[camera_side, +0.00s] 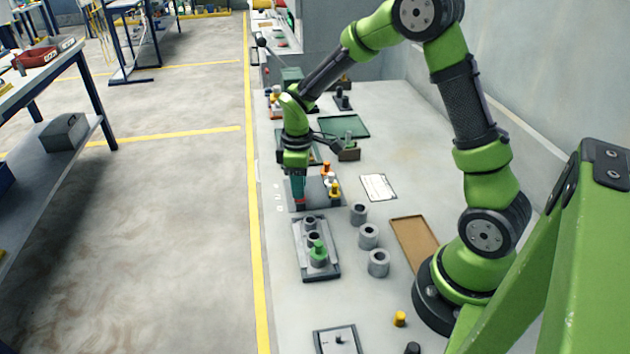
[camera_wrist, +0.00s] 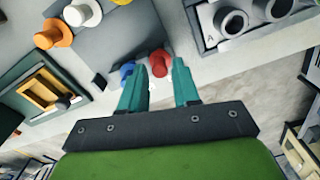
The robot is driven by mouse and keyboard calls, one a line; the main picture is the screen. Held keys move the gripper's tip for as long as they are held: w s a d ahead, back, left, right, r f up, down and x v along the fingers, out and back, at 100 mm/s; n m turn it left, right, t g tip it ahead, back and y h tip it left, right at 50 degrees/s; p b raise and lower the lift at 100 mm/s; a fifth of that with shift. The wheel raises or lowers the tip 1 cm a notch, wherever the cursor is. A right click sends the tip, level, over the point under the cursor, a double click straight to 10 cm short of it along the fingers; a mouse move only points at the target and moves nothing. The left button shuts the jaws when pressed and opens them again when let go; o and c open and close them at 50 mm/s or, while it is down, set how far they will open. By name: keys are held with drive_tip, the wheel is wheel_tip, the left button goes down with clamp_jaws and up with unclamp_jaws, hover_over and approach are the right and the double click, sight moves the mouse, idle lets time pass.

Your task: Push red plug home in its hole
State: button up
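The red plug (camera_wrist: 159,62) shows between the tips of my gripper (camera_wrist: 160,70) in the wrist view. In the side view the red plug (camera_side: 300,203) is just under the teal fingers of my gripper (camera_side: 299,193), low over the grey plate's near left part. The fingers flank the plug closely; I cannot tell whether they press on it. Whether the plug stands on the plate or is held just over it is unclear.
A blue plug (camera_wrist: 127,70) is close beside the left finger. Orange (camera_wrist: 52,34) and white plugs (camera_wrist: 80,12) stand farther off. Several loose grey rings (camera_side: 369,237) stand right of the rack. A brown tray (camera_side: 415,243) lies beyond them. The bench's left edge is close.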

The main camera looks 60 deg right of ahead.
drive_tip(key=shift+f, duration=0.8)
drive_tip(key=shift+c, duration=0.4)
clamp_jaws()
